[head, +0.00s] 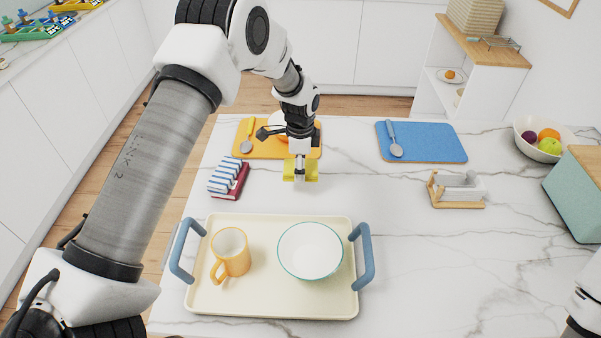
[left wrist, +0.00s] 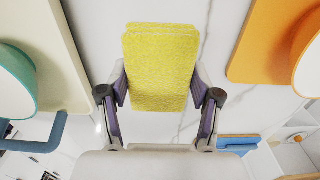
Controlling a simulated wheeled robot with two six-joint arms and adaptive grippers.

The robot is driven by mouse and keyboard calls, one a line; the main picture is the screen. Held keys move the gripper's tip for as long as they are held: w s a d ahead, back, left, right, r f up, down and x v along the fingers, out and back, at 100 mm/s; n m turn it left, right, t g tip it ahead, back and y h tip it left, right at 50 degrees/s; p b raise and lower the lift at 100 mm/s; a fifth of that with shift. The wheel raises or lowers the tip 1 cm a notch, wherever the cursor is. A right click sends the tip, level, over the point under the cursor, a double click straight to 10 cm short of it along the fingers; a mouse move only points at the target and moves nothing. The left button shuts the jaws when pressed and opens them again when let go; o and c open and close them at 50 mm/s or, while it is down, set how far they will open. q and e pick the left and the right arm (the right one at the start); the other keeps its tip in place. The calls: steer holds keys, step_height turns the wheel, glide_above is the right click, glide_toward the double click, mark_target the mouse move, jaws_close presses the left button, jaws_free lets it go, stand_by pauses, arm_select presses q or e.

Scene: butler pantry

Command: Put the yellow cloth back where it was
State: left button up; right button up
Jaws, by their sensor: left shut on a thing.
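The yellow cloth (head: 312,171) is in the head view near the middle of the marble counter, just in front of the orange mat. My left gripper (head: 300,176) reaches down over it and is shut on it. In the left wrist view the cloth (left wrist: 162,45) is a flat, fuzzy yellow rectangle between the two fingers of my left gripper (left wrist: 160,92). I cannot tell whether the cloth touches the counter. Only a piece of my right arm shows at the lower right corner of the head view; its gripper is out of view.
A cream tray (head: 270,306) holds a yellow mug (head: 232,254) and a white bowl (head: 310,251). A striped stack (head: 228,178) lies left of the cloth. The orange mat (head: 262,154), blue mat (head: 440,143), wooden holder (head: 458,203) and fruit bowl (head: 532,147) stand around. The counter right of the cloth is clear.

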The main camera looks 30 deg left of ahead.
mark_target(300, 186)
arm_select(q)
steer(key=f, duration=0.1)
steer(key=f+p, duration=0.1)
steer(key=f, duration=0.2)
steer(key=shift+w+a+f, duration=0.2)
steer(key=shift+w+f, duration=0.05)
steer(key=shift+f, duration=0.15)
steer(key=shift+w+f, duration=0.1)
steer(key=shift+f, duration=0.25)
steer(key=shift+d, duration=0.1)
steer(key=shift+s+f, duration=0.15)
steer(key=shift+s, duration=0.05)
steer(key=o, duration=1.1)
steer(key=shift+w, duration=0.1)
